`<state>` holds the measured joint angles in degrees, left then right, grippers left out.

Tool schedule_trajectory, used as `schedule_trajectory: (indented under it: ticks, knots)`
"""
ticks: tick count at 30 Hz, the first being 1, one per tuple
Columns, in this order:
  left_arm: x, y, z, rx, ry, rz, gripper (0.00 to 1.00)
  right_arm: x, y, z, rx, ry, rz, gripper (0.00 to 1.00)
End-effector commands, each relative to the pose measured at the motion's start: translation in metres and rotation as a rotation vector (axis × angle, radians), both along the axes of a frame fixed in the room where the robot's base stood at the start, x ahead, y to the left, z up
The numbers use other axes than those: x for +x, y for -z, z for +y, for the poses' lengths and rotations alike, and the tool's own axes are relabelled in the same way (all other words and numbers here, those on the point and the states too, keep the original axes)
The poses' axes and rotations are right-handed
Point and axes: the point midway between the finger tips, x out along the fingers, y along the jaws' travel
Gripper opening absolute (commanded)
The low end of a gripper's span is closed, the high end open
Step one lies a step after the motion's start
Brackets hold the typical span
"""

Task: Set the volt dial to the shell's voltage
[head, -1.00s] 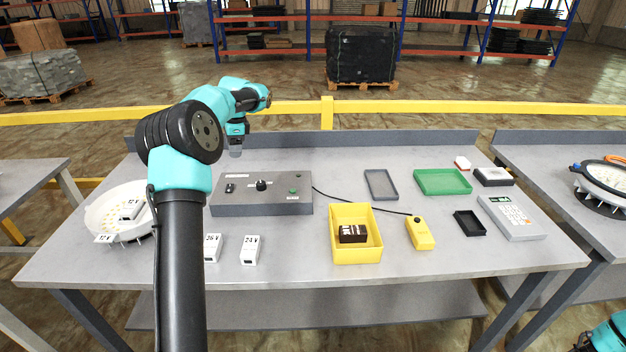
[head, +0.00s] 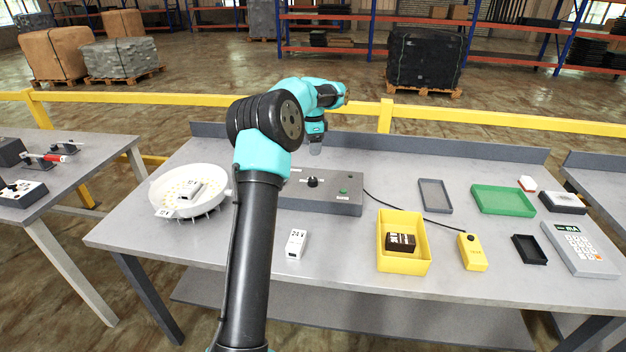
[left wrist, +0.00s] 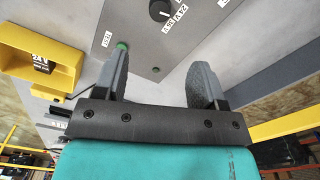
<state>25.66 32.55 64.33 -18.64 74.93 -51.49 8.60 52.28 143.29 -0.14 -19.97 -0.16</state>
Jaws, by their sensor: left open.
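The volt dial (head: 312,182) is a black knob on a grey control box (head: 345,192). In the left wrist view the dial (left wrist: 161,10) shows at the top edge, with small voltage labels beside it; its setting is not clear. The shell (head: 222,203) is a white round dish with yellowish lights at the left; a tag on its front rim seems to read 12 V. My left gripper (head: 315,148) is open and empty, above the back of the box. In the left wrist view its fingers (left wrist: 160,70) are apart, clear of the dial. My right gripper is out of view.
A green button (head: 343,191) is on the box. A white 24 V block (head: 297,243) stands in front. A yellow bin (head: 428,258) with a dark block, a yellow tester (head: 472,252) and a green tray (head: 503,199) are to the right. My left arm hides part of the box.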

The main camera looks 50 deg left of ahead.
Motion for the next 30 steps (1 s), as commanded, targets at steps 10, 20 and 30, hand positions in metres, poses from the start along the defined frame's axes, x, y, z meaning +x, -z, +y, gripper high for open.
schedule_trajectory:
  ticks: [10, 20, 30]
  knots:
    - [-0.001, 0.061, 0.000, -0.001, 0.001, 0.004, 0.64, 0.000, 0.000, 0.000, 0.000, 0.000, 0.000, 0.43]
    - [-0.001, 0.116, -0.001, -0.002, 0.001, 0.003, 0.64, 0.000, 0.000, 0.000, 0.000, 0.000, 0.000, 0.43]
    - [0.000, 0.141, 0.000, 0.000, 0.001, 0.001, 0.64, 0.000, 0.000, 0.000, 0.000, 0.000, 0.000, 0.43]
